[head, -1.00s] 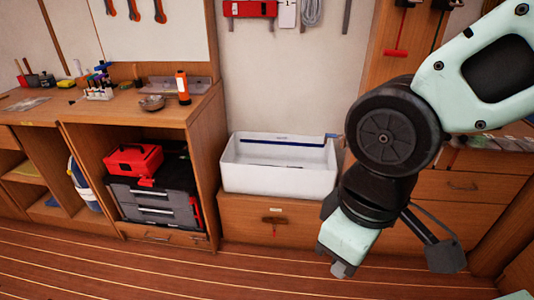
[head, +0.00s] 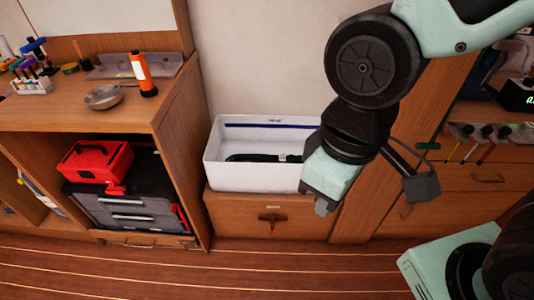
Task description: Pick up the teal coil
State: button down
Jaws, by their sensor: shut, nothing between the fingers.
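A dark green coiled line (head: 258,157), which looks like the teal coil, lies in the white bin (head: 228,178). Only its upper edge shows above the bin's front wall, and the rest is hidden. My gripper (head: 321,206) hangs at the bin's right front corner and points down. It is shut and empty, apart from the coil, and my arm covers the bin's right end.
The bin stands on a low wooden drawer unit (head: 238,215). To the left is a workbench (head: 60,112) with an orange flashlight (head: 143,74) and a metal bowl (head: 104,97). A red toolbox (head: 95,162) sits below. The floor in front is clear.

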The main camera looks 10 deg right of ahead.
aim_at(282, 158)
jog(key=i+j+z, duration=0.65)
jog(key=j, duration=0.35)
jog(key=i+j+z, duration=0.25)
jog(key=j, duration=0.15)
jog(key=i+j+z, duration=0.2)
jog(key=j, duration=0.2)
jog(key=k, duration=0.05)
